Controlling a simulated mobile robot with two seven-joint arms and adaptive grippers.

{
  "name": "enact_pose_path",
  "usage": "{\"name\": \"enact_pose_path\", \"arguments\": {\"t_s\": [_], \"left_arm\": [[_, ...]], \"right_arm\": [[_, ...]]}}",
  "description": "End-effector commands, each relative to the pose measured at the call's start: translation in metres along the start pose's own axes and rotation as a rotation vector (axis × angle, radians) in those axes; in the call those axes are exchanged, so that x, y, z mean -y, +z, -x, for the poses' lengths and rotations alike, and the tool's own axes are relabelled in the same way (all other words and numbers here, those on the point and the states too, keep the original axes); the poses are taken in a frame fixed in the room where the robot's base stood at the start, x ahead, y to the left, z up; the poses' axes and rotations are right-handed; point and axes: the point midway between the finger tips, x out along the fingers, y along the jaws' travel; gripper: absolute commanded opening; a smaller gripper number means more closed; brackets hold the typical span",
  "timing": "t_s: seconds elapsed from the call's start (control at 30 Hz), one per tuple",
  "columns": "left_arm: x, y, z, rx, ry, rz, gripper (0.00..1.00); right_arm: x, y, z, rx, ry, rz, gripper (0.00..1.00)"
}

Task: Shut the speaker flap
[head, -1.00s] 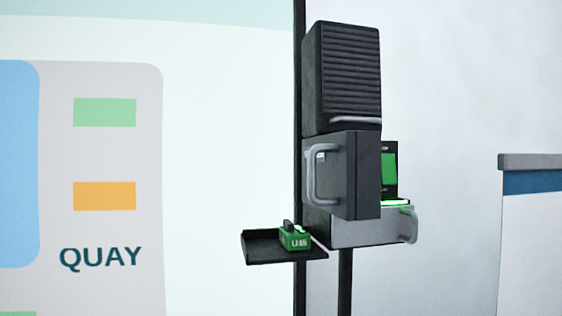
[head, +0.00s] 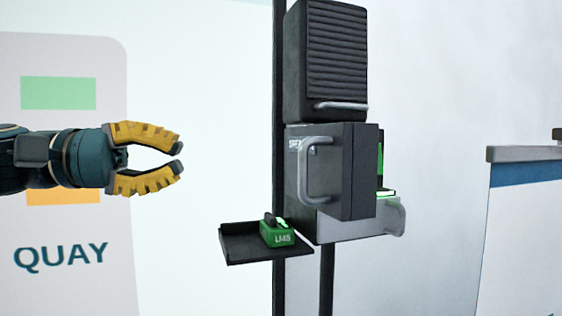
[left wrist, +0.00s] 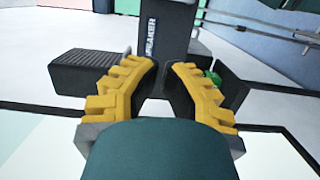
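The speaker flap (head: 325,172) is a thick dark panel with a grey bar handle (head: 305,175) on its left face. It seems to stand open, jutting towards me, with a green-lit space (head: 381,170) behind it at the right. Partly readable speaker lettering shows on that left face, and it reads clearer on the dark panel in the left wrist view (left wrist: 172,32). My right gripper is not in view.
A ribbed dark box (head: 328,60) stands above the flap. A grey drawer-like part (head: 358,228) with a handle is below. A dark tray (head: 240,252) at the lower left bears a green block (head: 278,235). A white-and-blue cabinet (head: 525,220) stands at the right.

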Motion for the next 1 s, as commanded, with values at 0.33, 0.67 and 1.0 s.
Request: {"name": "enact_pose_path", "arguments": {"t_s": [0.33,0.67,1.0], "left_arm": [[0.002,0.000,-0.064,0.007,-0.004,0.003,0.00],[0.002,0.017,-0.112,0.004,-0.004,0.002,0.00],[0.002,0.028,-0.124,0.001,-0.004,0.003,0.00]], "right_arm": [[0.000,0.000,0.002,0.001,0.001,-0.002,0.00],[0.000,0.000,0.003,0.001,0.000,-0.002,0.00],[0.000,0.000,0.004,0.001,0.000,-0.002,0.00]]}}
